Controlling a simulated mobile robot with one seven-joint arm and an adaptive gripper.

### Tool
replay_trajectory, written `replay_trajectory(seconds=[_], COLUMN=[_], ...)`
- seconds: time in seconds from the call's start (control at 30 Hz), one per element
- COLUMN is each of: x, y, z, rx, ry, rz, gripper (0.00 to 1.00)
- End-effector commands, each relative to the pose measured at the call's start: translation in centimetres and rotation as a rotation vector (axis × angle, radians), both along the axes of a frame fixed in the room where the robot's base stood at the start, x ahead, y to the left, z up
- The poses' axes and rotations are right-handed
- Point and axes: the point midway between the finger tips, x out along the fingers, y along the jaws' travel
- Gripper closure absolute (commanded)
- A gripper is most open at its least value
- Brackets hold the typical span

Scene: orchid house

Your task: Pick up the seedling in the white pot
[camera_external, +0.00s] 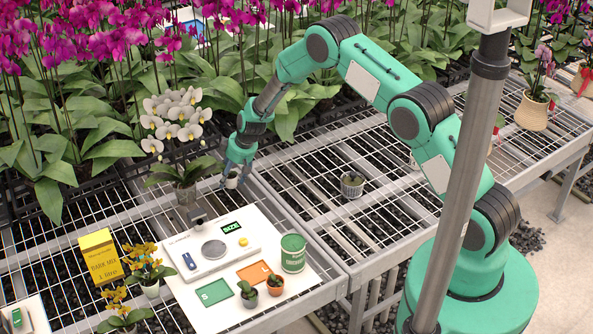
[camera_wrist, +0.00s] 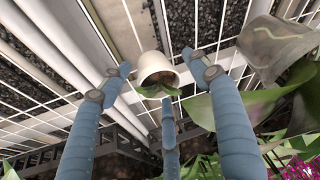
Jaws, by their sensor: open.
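The white pot (camera_external: 231,181) holds a small green seedling (camera_wrist: 160,91) and stands on the wire bench, right of the white orchid. My gripper (camera_external: 238,168) is right above it, pointing down, with its fingers spread. In the wrist view the white pot (camera_wrist: 155,67) lies between the open blue-grey fingers of my gripper (camera_wrist: 162,76). I see gaps between the side fingers and the pot; whether the middle finger touches it I cannot tell. In the external view the fingers partly cover the seedling.
A white orchid in a clear pot (camera_external: 185,195) stands close on the left; its pot (camera_wrist: 282,45) is at the right in the wrist view. Another seedling pot (camera_external: 352,188) stands farther right.

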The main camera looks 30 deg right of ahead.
Motion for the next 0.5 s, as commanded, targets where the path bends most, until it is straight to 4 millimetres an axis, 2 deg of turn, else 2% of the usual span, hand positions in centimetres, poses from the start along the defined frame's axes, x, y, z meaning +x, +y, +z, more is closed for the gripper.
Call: replay_trajectory(seconds=[0.23,0.47,0.5], x=[-0.01,-0.01,-0.01], y=[-0.01,0.01,0.01], z=[0.01,0.01,0.01], rx=[0.0,0.0,0.0], ry=[0.0,0.0,0.0], rz=[0.0,0.0,0.0], gripper=[0.39,0.84,0.85])
